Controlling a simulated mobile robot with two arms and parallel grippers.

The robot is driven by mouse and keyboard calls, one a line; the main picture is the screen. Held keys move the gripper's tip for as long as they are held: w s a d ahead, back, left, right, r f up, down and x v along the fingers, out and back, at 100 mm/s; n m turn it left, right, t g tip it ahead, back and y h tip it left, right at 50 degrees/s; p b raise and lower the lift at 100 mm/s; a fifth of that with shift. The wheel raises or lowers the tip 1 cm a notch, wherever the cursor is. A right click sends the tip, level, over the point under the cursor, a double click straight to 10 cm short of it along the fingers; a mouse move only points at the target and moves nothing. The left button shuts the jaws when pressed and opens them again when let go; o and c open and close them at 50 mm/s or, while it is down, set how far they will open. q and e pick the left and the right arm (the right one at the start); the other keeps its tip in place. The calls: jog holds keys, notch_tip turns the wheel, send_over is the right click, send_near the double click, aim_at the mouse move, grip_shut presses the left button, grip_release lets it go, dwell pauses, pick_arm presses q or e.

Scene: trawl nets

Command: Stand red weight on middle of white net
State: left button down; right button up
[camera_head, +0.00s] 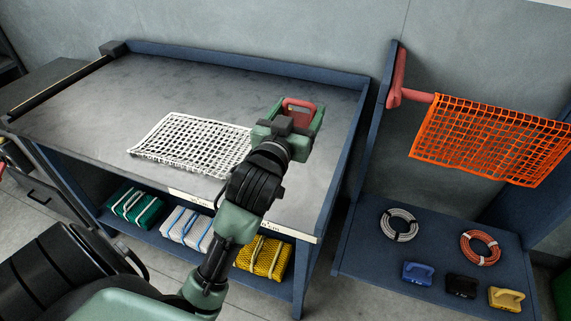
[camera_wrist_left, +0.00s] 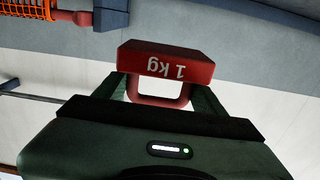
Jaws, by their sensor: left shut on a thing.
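The white net (camera_head: 185,143) lies flat on the grey worktable in the head view. My forearm and gripper cover part of its right side. My left gripper (camera_head: 298,114) is to the right of the net, over the table's right part. It is shut on the red weight (camera_head: 301,103). In the left wrist view the red weight (camera_wrist_left: 165,62) shows its "1 kg" mark upside down, with its handle between my fingers (camera_wrist_left: 160,92). How high the weight is above the table is hard to tell. My right gripper is not in view.
At right, an orange net (camera_head: 490,140) hangs above a blue shelf (camera_head: 365,260) with two rope coils and blue, black and yellow weights.

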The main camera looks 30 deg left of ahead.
pick_arm(q)
notch_tip(320, 180, down, 14)
jog(key=shift+d+r+b, duration=0.1)
jog(key=shift+r+b, duration=0.15)
jog(key=shift+b, duration=0.8)
jog(key=shift+f+b, duration=0.35)
jog(key=shift+f, duration=1.75)
jog(key=shift+c, duration=2.4)
grip_release()
jog(key=shift+f, duration=0.35)
jog(key=o, duration=0.3)
jog(key=shift+s+r, duration=0.1)
